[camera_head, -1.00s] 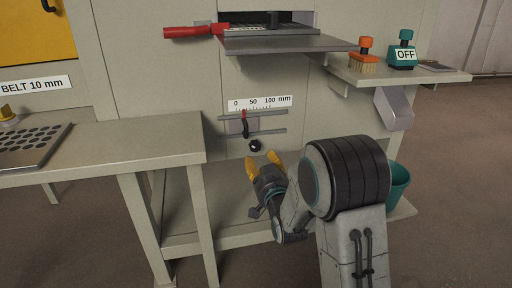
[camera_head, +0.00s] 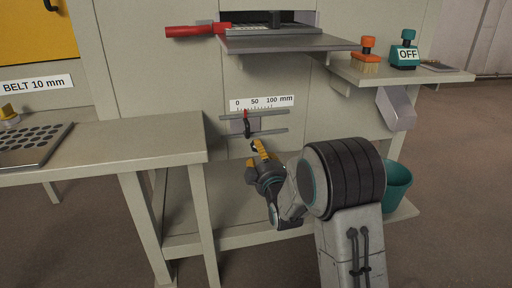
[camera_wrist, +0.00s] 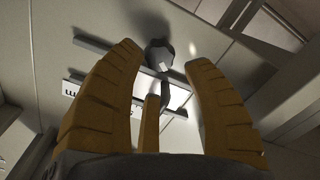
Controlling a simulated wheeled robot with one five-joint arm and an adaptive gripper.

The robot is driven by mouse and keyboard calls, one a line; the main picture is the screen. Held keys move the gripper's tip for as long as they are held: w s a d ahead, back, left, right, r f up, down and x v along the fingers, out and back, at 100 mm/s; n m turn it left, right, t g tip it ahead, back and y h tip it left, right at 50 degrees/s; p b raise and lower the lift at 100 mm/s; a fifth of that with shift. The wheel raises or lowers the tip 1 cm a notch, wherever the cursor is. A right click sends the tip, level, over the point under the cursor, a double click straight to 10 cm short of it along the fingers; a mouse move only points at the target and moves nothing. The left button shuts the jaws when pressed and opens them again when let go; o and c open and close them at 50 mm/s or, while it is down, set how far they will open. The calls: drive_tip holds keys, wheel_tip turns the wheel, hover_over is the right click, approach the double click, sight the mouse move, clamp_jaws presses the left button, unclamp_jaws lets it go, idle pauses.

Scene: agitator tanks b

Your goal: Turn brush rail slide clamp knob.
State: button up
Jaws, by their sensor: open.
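The clamp knob (camera_wrist: 158,56) is dark and rounded with a small white mark, on the machine's front panel. In the wrist view it lies beyond and between my spread yellow fingertips, with no clear contact. In the head view my gripper (camera_head: 261,147) covers most or all of it, just below the brush rail slide (camera_head: 246,124). The slide has two grey rails, a dark carriage and a red pointer near the low end of the 0–100 mm scale (camera_head: 263,103). My gripper is open and empty.
A grey shelf (camera_head: 290,45) juts out above the scale, with a red handle (camera_head: 190,31) at its left. A bench (camera_head: 130,140) stands left. A side shelf with an orange brush (camera_head: 367,52) and a teal OFF device (camera_head: 404,55) is at right, above a teal bin (camera_head: 397,185).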

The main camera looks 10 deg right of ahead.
sight(256, 151)
drive_tip(key=shift+w+b, duration=0.45)
drive_tip(key=shift+w, duration=2.15)
drive_tip(key=shift+r, duration=0.1)
drive_tip(key=c, duration=0.9)
